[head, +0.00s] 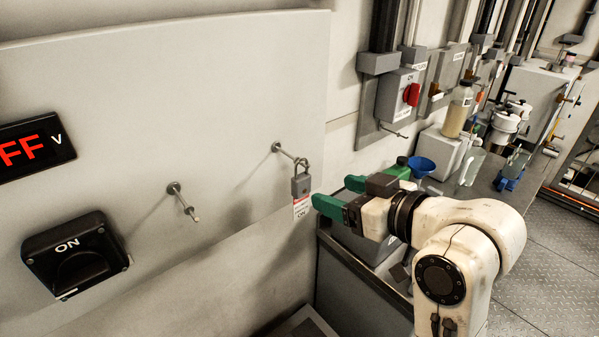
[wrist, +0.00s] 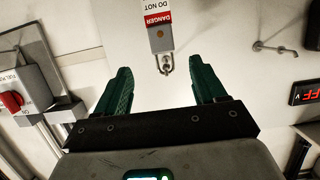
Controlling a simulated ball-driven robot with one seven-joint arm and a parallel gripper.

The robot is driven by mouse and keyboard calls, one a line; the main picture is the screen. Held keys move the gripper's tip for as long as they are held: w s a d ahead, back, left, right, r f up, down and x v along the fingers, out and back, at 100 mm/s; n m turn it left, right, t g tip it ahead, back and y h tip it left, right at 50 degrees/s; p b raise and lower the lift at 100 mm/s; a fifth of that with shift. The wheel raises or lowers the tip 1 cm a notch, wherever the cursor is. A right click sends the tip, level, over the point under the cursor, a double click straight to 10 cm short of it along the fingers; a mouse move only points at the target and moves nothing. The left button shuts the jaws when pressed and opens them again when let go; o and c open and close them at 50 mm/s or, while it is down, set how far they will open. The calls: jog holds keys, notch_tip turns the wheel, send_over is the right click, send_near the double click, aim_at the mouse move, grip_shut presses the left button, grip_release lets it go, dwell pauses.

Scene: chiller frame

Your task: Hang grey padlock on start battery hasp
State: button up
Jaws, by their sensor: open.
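The grey padlock (head: 301,185) hangs by its shackle from the right-hand peg (head: 284,151) on the pale wall panel. A red and white danger tag (head: 302,206) hangs below it. In the wrist view, which looks upside down, the padlock (wrist: 161,40) is ahead of the fingers. My gripper (head: 338,193) has green fingers, open and empty, to the right of the padlock and apart from it. It also shows in the wrist view (wrist: 162,72). A second, bare peg (head: 182,201) is left of the padlock. No label shows which one is the start battery hasp.
A black rotary switch (head: 77,254) marked ON and a red-lit display (head: 35,146) are on the panel's left. A grey box with a red knob (head: 411,95) is on the wall to the right. A bench (head: 481,195) with a bottle and blue funnel stands behind my arm.

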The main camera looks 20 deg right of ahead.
aim_at(305, 185)
jog(key=x, duration=0.5)
jog(key=shift+w, duration=0.2)
jog(key=shift+f+p+x, duration=0.15)
jog(key=shift+p+x, duration=0.35)
jog(key=shift+x, duration=0.85)
jog(key=shift+f+p+x, duration=0.15)
jog(key=shift+p+x, duration=0.3)
jog(key=shift+x, duration=0.9)
jog(key=shift+s+a, duration=0.15)
jog(key=shift+s, duration=0.05)
jog(key=c, duration=1.2)
